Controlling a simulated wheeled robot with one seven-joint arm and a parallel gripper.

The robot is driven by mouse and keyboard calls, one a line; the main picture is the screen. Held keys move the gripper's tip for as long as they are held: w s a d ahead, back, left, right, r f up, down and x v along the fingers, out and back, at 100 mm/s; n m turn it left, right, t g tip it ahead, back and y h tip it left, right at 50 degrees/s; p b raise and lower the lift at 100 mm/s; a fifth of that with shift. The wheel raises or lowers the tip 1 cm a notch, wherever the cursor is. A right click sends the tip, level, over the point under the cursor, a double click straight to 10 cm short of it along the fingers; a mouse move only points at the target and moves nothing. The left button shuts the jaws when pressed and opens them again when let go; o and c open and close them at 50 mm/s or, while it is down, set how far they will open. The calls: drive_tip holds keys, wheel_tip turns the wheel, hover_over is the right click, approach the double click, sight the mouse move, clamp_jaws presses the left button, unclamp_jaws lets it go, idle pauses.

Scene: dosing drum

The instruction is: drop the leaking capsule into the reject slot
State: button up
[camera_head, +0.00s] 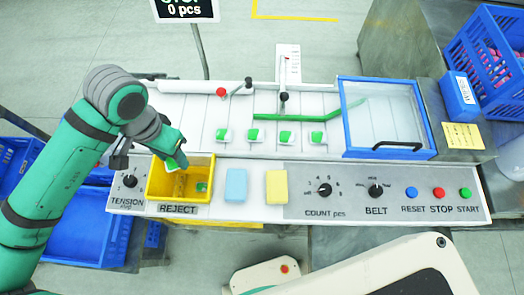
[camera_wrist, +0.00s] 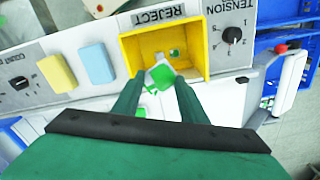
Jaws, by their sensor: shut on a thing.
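My gripper (camera_head: 174,158) is above the yellow reject slot (camera_head: 207,165), an open bin over the REJECT label. In the wrist view its two fingers (camera_wrist: 160,90) are shut on a white and green capsule (camera_wrist: 161,76), which hangs over the bin's opening. In the head view the held capsule is mostly hidden by the gripper. A green piece (camera_head: 201,187) lies inside the bin and also shows in the wrist view (camera_wrist: 175,53). I cannot tell whether the held capsule leaks.
Several white and green capsules (camera_head: 286,136) stand in a row on the belt. Blue (camera_head: 236,186) and yellow (camera_head: 277,186) blocks are right of the bin. A clear blue-framed cover (camera_head: 384,111) is at the right. Knobs and buttons (camera_head: 438,192) line the front panel.

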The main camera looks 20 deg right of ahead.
drive_tip(key=shift+d+f, duration=0.15)
drive_tip(key=shift+f, duration=0.75)
drive_tip(key=shift+s+f, duration=0.1)
drive_tip(key=shift+a, duration=0.2)
drive_tip(key=o, duration=1.1)
drive_tip(key=shift+s, duration=0.1)
wheel_tip(320, 180, up, 11)
drive_tip(key=shift+f, duration=0.1)
